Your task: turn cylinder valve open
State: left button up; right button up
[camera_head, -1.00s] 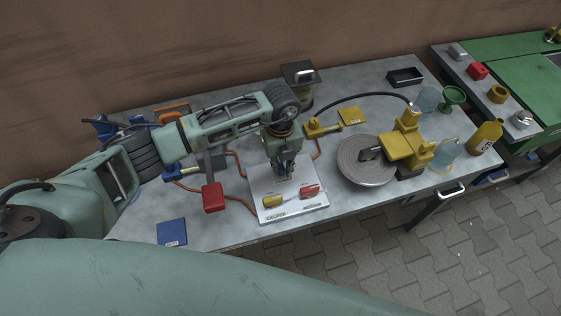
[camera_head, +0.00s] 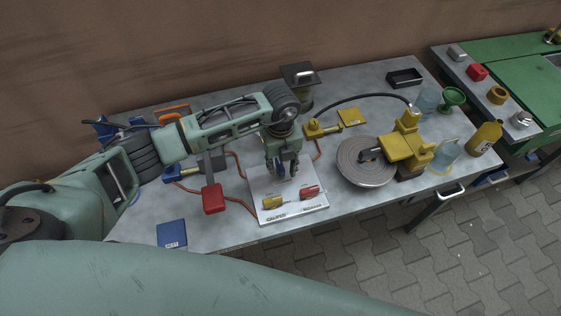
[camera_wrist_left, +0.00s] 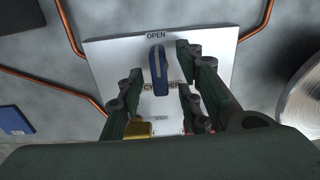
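A white valve panel (camera_head: 262,185) lies on the grey bench. It also shows in the left wrist view (camera_wrist_left: 105,55), lettered OPEN at the top, with CYLINDER lower down, partly hidden. The blue cylinder valve lever (camera_wrist_left: 158,70) stands lengthwise, its far end just below OPEN. In the head view the lever (camera_head: 282,171) is mostly hidden by my left gripper (camera_head: 282,175). That gripper is open over the panel, one finger on each side of the lever, with gaps visible in the wrist view (camera_wrist_left: 158,58). My right gripper is not in view.
A yellow handle (camera_head: 272,202) and a red handle (camera_head: 309,191) sit on the panel's near part. A round grey disc (camera_head: 350,172) and yellow device (camera_head: 400,146) stand to the right.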

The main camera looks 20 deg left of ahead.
aim_at(280, 165)
pick_arm(q)
notch_tip(280, 165, up, 12)
dwell(0.5)
dwell(0.4)
